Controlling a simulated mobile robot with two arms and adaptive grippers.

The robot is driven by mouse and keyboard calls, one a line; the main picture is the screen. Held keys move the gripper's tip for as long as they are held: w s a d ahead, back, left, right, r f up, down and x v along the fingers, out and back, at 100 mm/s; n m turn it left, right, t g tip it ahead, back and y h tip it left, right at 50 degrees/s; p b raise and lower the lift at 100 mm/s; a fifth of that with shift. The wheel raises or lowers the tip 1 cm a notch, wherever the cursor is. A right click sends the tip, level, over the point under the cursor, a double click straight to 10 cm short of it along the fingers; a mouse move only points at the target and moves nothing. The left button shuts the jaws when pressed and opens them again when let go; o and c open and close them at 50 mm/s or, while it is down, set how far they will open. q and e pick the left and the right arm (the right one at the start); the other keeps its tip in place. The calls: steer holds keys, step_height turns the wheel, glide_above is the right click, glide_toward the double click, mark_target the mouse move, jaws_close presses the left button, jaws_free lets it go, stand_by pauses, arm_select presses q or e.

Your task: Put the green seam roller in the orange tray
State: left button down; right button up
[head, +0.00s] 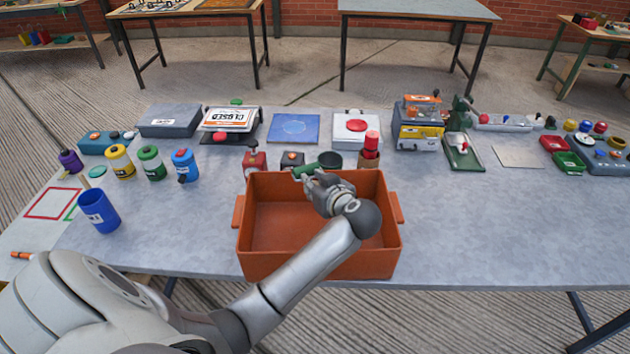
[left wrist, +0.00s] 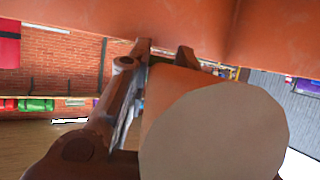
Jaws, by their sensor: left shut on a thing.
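The orange tray (head: 318,264) stands at the front middle of the table, open at the top. Its orange wall (left wrist: 255,35) also fills the top of the left wrist view. My left gripper (head: 318,180) is over the far part of the tray, shut on the green seam roller (head: 305,170). The roller's green part shows at the fingers, near the tray's far rim; the hand hides the rest. In the left wrist view a large round pale end (left wrist: 215,130) lies close by the fingers; its green colour does not show there. My right gripper is not in view.
Behind the tray stand a red-topped cylinder (head: 371,145), a dark cup (head: 330,160) and a red block (head: 255,162). A blue cup (head: 98,210) and several coloured bottles are at left.

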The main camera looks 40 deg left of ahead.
arm_select(q)
steer(key=shift+f, duration=0.25)
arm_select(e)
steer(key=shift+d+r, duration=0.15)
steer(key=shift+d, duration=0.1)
arm_select(q)
steer(key=c, duration=1.3)
jaws_free()
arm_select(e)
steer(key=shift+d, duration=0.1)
arm_select(q)
steer(key=shift+d+r+b, duration=0.1)
steer(key=shift+r+b, duration=0.3)
steer(key=shift+r, duration=0.25)
steer(key=v, duration=1.2)
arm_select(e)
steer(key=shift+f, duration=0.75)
